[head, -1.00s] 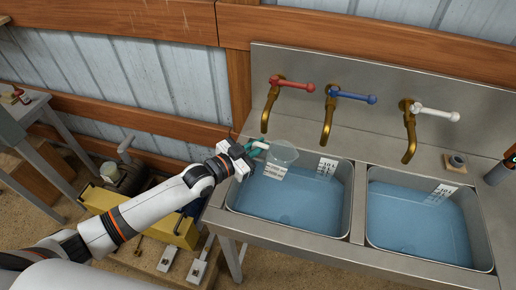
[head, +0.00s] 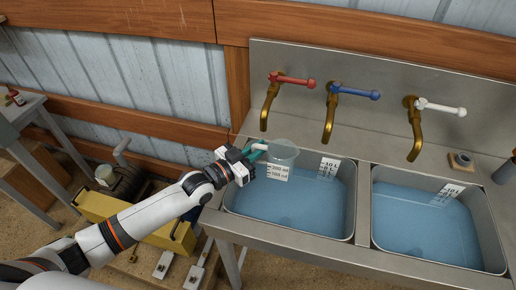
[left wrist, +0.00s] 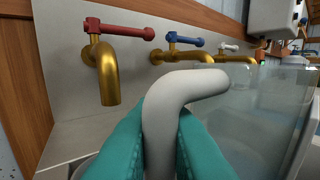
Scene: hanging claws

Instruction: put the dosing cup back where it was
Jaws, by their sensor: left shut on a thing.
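The dosing cup (head: 283,152) is a clear cup with a white scale label and a white bent handle. My left gripper (head: 254,152), with teal fingers, is shut on the handle and holds the cup above the back left part of the left basin (head: 352,205). In the left wrist view the white handle (left wrist: 160,120) stands between the teal fingers (left wrist: 160,150), and the clear cup wall (left wrist: 262,110) fills the right side. The cup looks upright, and I cannot see any liquid in it. My right gripper is not in view.
Three brass taps with red (head: 291,79), blue (head: 355,91) and white (head: 440,106) handles stand behind the basins. The right basin (head: 500,240) also holds blue water. A small grey ring on a wooden block (head: 460,162) sits at the back right of the sink.

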